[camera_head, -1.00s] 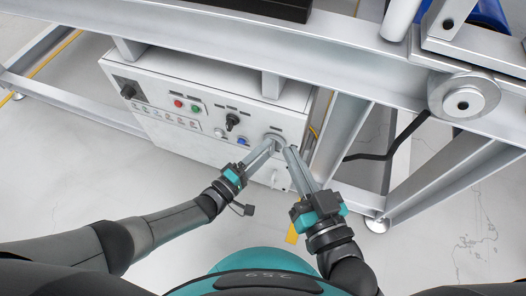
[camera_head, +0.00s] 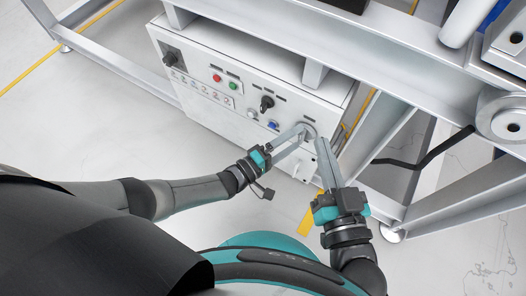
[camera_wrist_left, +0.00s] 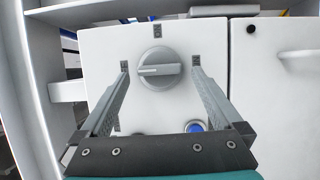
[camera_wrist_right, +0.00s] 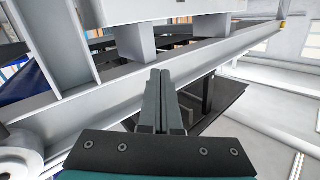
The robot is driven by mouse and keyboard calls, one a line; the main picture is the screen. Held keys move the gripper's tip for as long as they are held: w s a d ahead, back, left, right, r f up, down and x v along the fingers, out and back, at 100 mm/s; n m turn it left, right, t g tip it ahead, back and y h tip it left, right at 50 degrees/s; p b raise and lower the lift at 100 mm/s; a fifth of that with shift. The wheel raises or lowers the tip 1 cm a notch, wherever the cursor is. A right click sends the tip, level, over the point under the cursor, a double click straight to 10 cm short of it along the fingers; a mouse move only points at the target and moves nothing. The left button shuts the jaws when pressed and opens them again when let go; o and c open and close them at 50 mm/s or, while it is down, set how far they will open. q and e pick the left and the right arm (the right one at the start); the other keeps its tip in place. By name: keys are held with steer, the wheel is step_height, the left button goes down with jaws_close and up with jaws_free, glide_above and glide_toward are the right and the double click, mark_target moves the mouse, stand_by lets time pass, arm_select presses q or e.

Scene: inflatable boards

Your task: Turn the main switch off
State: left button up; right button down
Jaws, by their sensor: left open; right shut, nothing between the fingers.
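A round grey rotary knob (camera_wrist_left: 158,69) with a raised bar sits on the white control box. In the left wrist view its bar lies roughly level. In the head view the knob (camera_head: 310,128) is at the box's right side, partly covered by my left fingers. My left gripper (camera_wrist_left: 160,73) is open, with one finger on each side of the knob; I cannot tell whether they touch it. It also shows in the head view (camera_head: 302,133). My right gripper (camera_head: 320,142) is shut and empty, just right of the knob; it also shows in the right wrist view (camera_wrist_right: 160,74).
The white box (camera_head: 200,100) also carries a black knob (camera_head: 267,103), a black switch (camera_head: 171,56), a red button (camera_head: 217,78), a green button (camera_head: 234,86) and a blue button (camera_head: 273,125). Grey frame beams (camera_head: 400,70) run above and right.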

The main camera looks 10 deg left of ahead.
arm_select(q)
steer(key=p+v, duration=0.2)
steer(key=v, duration=1.3)
steer(key=shift+p, duration=0.35)
arm_select(e)
steer(key=d+f+g, duration=0.1)
steer(key=d+f+g+h, duration=0.1)
steer(key=g, duration=0.1)
steer(key=d+f+g+h, duration=0.1)
steer(key=g, duration=0.1)
steer(key=shift+w+d+n, duration=0.2)
steer(key=shift+w+n, duration=0.2)
arm_select(q)
steer(key=shift+s+d, duration=0.1)
steer(key=shift+s, duration=0.05)
